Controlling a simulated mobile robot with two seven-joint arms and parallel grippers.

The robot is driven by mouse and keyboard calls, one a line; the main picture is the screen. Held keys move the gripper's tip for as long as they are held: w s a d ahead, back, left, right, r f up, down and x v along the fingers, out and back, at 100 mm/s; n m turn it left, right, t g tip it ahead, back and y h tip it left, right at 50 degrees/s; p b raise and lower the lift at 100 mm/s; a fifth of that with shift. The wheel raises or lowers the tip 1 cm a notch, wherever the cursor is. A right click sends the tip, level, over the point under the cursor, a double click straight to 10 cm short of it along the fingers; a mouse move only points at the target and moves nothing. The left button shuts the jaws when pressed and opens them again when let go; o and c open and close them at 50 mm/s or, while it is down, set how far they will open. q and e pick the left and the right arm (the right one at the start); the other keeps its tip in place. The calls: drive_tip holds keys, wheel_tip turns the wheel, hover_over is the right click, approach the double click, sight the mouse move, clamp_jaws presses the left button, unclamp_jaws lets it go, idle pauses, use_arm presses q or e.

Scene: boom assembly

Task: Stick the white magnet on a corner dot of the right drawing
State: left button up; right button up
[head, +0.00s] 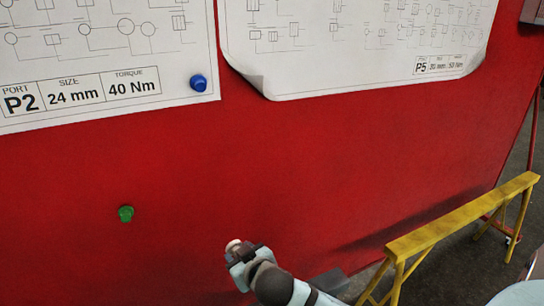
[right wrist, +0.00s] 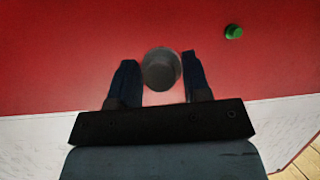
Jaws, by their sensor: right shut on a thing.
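The right drawing (head: 350,45), marked P5, hangs on the red board (head: 300,150); its lower left corner curls away from the board. No corner dot can be made out on it. My right gripper (head: 238,250) is low in front of the board in the head view, below the drawing. It is shut on the white magnet (head: 233,244), whose pale round end sticks out past the fingertips. In the right wrist view the magnet (right wrist: 162,69) looks grey and shaded between the two fingers of the gripper (right wrist: 160,75). My left gripper is not in view.
The left drawing (head: 95,55), marked P2, has a blue magnet (head: 198,83) at its lower right corner. A green magnet (head: 126,213) sits on bare board at lower left. A yellow trestle (head: 460,215) stands at the right. The board below the drawings is mostly clear.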

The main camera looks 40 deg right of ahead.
drive_tip(key=w+d+r+m+t+y, duration=0.1)
drive_tip(key=w+d+r+m+t, duration=0.3)
drive_tip(key=r+m, duration=0.55)
drive_tip(key=w+d+r+m+t+y+p, duration=0.1)
drive_tip(key=w+d+r+m, duration=0.2)
drive_tip(key=d+r+m, duration=0.65)
drive_tip(key=w+d+r+m+t+y, duration=0.1)
drive_tip(key=w+d+r+m+t, duration=0.15)
drive_tip(key=r+m, duration=0.7)
drive_tip(key=w+r+b, duration=0.1)
drive_tip(key=w, duration=0.2)
drive_tip(key=w+d+r+n, duration=0.1)
drive_tip(key=w, duration=0.3)
drive_tip(key=w+d+r+n+b, duration=0.1)
drive_tip(key=w, duration=0.2)
drive_tip(key=shift+w+n+y+b, duration=0.25)
drive_tip(key=shift+w+y+b, duration=0.05)
drive_tip(key=shift+w+b, duration=0.05)
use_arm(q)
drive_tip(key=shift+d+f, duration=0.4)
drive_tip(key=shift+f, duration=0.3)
use_arm(e)
drive_tip(key=shift+w+d, duration=0.2)
drive_tip(key=shift+w, duration=0.3)
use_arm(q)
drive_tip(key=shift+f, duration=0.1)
